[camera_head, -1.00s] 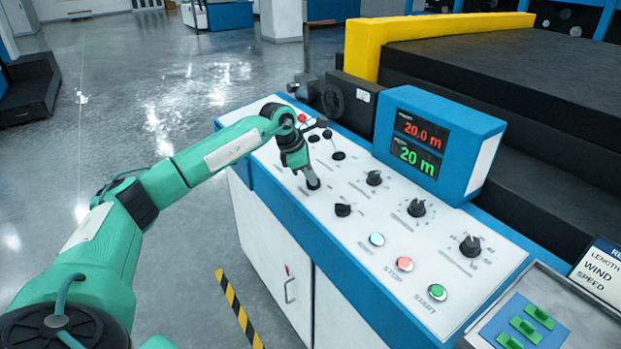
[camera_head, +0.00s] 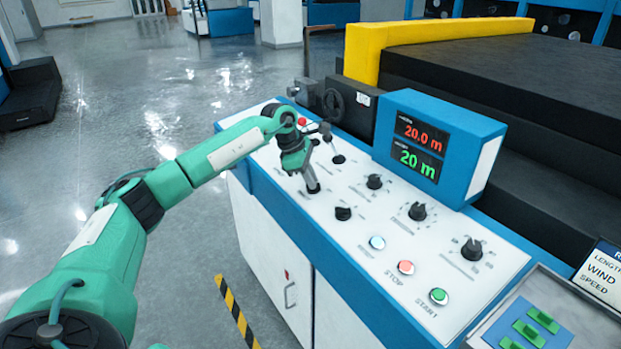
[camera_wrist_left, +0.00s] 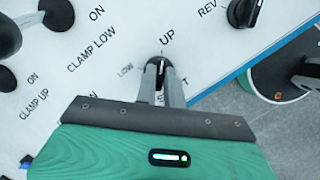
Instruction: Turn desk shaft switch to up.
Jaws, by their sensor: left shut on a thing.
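The desk shaft switch (camera_wrist_left: 161,62) is a small black knob on the white panel, with UP printed above it and LOW to its left in the left wrist view. The label below it is mostly hidden by my fingers. My left gripper (camera_wrist_left: 160,78) is shut on this knob, with a finger on each side. In the head view my left gripper (camera_head: 311,182) reaches down to the panel from the left, and the knob's black base (camera_head: 314,189) shows at its fingertips. The knob's exact pointing is hard to tell between the fingers. My right gripper is not in view.
The white control panel (camera_head: 352,262) carries a black knob (camera_head: 343,213) close by, a lever (camera_head: 338,158) behind, more dials, and the STOP (camera_head: 406,267) and START (camera_head: 439,296) buttons. A blue display box (camera_head: 441,146) rises at the back. The grey floor is left of the cabinet.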

